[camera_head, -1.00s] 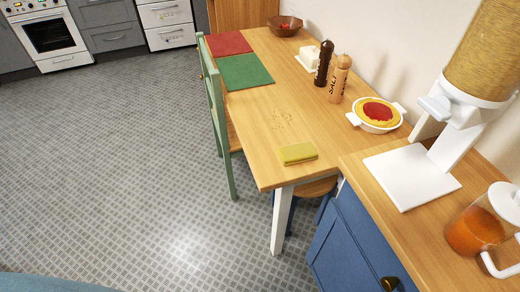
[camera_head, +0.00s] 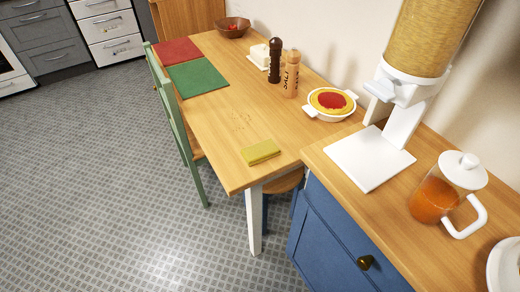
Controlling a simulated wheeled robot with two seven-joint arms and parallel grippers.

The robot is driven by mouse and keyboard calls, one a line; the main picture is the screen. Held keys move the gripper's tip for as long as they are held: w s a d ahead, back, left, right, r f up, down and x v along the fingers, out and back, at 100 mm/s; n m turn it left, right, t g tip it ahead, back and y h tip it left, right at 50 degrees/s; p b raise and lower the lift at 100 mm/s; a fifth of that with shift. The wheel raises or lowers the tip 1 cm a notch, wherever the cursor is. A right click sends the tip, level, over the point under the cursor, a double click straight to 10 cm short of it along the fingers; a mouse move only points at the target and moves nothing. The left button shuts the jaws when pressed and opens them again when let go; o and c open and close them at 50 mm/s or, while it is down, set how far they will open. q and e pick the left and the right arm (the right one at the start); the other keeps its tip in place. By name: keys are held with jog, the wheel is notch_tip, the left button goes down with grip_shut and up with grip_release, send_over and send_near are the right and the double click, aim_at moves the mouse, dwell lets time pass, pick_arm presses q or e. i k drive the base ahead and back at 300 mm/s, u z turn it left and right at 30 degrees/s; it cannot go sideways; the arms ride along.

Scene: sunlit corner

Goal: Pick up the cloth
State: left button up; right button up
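The cloth (camera_head: 261,152) is a folded yellow-green piece lying flat near the front end of the wooden table (camera_head: 215,150). Some small crumbs (camera_head: 239,122) are scattered on the table just behind it. Neither of my grippers shows in the head view.
A green chair (camera_head: 172,115) stands along the table's left side. A pie dish (camera_head: 330,103), salt and pepper mills (camera_head: 290,75) and a butter dish (camera_head: 260,56) stand along the wall. The blue cabinet (camera_head: 340,245) on the right bears a cereal dispenser (camera_head: 370,160) and a jug (camera_head: 437,200). The floor at left is clear.

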aim_at(258, 153)
jog(key=z, duration=3.85)
jog(key=k, duration=1.7)
jog(key=u, duration=1.4)
